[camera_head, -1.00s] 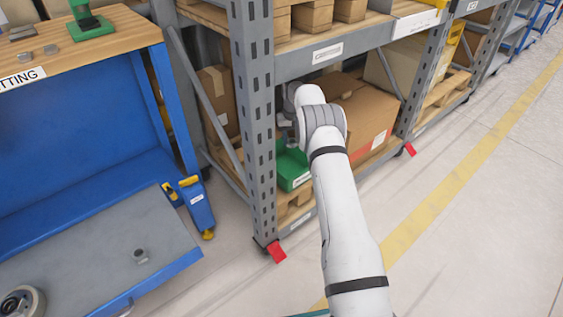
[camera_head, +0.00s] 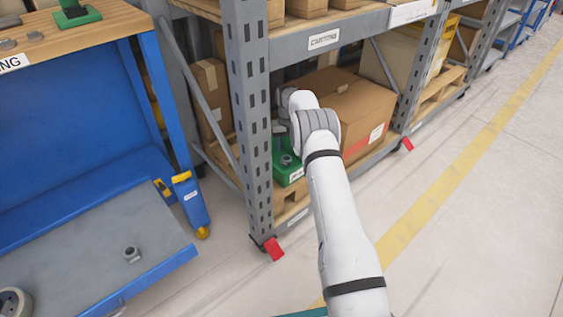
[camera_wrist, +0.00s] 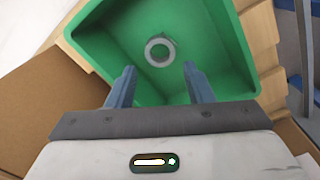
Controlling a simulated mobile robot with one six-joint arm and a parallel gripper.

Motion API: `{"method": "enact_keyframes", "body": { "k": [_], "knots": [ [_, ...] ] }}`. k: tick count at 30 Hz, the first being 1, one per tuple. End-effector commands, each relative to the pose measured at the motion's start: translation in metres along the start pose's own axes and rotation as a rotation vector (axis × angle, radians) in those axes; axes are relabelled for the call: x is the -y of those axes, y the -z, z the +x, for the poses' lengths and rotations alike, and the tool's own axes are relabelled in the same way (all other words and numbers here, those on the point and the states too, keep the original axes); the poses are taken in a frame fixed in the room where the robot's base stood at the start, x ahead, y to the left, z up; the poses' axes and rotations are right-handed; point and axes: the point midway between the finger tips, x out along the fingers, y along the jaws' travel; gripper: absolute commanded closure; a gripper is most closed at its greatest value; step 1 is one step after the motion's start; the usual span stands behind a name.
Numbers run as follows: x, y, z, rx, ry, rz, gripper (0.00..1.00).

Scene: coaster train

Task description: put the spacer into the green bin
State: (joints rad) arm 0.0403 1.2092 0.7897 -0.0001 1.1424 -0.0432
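The green bin (camera_head: 291,176) stands on the lower shelf of the grey rack, left of a cardboard box. The spacer (camera_wrist: 160,51), a grey ring, lies inside the bin on its floor in the wrist view. It also shows as a small grey ring in the bin in the head view (camera_head: 287,160). My gripper (camera_wrist: 159,73) is open above the bin, its two blue-grey fingers apart with nothing between them. The spacer shows beyond the fingertips and looks clear of both. In the head view my gripper is mostly hidden behind my wrist.
A large cardboard box (camera_head: 362,113) sits right of the bin. The rack upright (camera_head: 249,110) is close on the left, and a shelf beam (camera_head: 345,36) runs above. A blue cart (camera_head: 80,235) carries a nut-like part (camera_head: 132,254). The floor at right is clear.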

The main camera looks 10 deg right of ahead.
Motion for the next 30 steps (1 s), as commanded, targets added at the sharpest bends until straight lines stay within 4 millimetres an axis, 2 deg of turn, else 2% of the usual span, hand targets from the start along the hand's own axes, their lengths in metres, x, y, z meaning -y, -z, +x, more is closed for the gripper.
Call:
{"method": "enact_keyframes", "body": {
  "k": [1,6,16,30],
  "knots": [
    [0.0,0.0,0.0,0.0,0.0,0.0,0.49],
    [0.001,0.0,0.0,0.0,0.0,-0.001,0.36],
    [0.001,0.0,-0.006,0.0,0.0,-0.001,0.36],
    [0.002,0.0,-0.075,0.0,0.0,-0.002,0.36]
  ]
}}
